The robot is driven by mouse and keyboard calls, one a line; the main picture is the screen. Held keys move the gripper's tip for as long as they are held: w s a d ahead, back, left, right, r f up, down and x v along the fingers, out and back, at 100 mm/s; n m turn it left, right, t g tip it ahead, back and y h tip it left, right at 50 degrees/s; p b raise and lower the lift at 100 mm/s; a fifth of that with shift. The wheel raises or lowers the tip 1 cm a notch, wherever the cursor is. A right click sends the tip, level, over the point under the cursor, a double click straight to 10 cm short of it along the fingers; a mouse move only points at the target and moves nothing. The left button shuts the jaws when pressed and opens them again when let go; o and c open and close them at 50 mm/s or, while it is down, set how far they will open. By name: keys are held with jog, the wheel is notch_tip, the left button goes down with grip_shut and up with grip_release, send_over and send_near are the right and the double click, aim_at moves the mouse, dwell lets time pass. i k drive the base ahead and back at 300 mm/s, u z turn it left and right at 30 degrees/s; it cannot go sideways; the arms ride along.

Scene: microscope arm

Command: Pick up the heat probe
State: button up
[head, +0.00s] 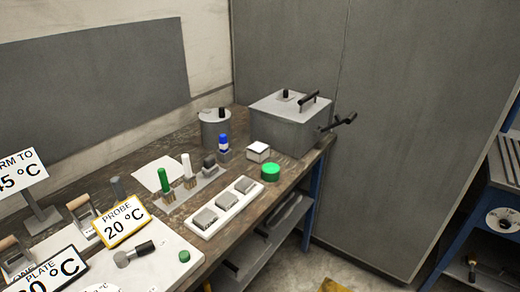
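A short tool with a black handle and a rounded grey metal end (134,254) lies on a pale plate (172,262) at the lower left of the bench. It looks like the heat probe, but I cannot be sure. A yellow-framed sign reading "PROBE 20 ºC" (122,222) stands just behind it. My gripper is not in view.
The wooden bench (240,234) also holds a white tray with grey blocks (223,208), several brushes and bottles, a green round piece (270,172), a grey canister (214,128) and a lidded metal box (290,120). Signs and wooden-handled tools crowd the left end.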

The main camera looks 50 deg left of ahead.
aim_at(116, 183)
jog(key=i, duration=1.2)
jog(key=z, duration=5.15)
jog(key=i, duration=0.1)
jog(key=z, duration=3)
jog(key=i, duration=1.5)
